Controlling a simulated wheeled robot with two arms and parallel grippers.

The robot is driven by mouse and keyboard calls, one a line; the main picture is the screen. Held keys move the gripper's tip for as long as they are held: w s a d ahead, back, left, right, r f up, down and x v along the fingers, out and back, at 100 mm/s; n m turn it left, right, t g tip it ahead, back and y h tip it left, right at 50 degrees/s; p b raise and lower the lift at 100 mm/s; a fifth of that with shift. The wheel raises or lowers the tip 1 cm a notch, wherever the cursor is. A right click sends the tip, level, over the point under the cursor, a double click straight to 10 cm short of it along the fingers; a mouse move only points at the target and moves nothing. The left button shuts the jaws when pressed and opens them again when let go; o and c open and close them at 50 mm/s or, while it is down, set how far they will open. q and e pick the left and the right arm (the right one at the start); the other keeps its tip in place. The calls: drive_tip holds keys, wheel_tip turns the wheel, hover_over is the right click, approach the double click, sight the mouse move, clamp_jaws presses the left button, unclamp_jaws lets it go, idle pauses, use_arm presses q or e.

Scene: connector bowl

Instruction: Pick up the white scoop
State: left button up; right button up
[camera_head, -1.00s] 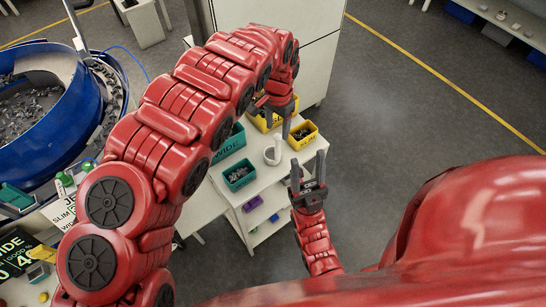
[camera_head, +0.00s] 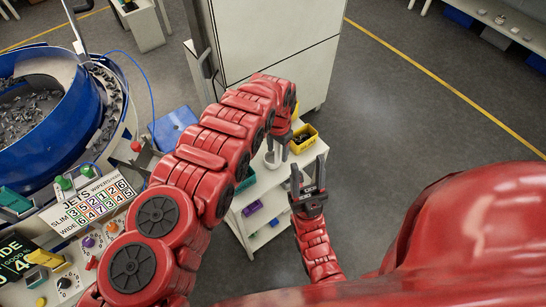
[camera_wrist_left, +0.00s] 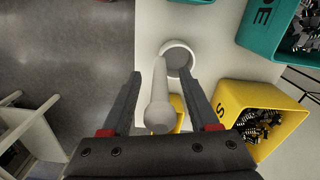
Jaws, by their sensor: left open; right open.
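The white scoop (camera_wrist_left: 158,115) shows in the left wrist view, its handle pointing toward the camera and its round cup (camera_wrist_left: 178,56) lying over the light table top. In the head view the scoop (camera_head: 271,160) is partly hidden by my left arm. My left gripper (camera_wrist_left: 166,85) is open, with one finger on each side of the scoop's handle; I cannot tell whether either finger touches it. In the head view my left gripper (camera_head: 278,150) points down over the table. My right gripper (camera_head: 308,175) is open and empty, in front of the table.
A yellow bin (camera_head: 303,138) of dark parts stands close beside the scoop; it also shows in the left wrist view (camera_wrist_left: 232,92). A teal bin (camera_wrist_left: 255,40) stands near the cup. A blue bowl feeder (camera_head: 60,140) and control panel are at left. The floor at right is clear.

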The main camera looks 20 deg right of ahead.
use_arm(q)
drive_tip(key=shift+f, duration=0.3)
clamp_jaws()
idle(1.3)
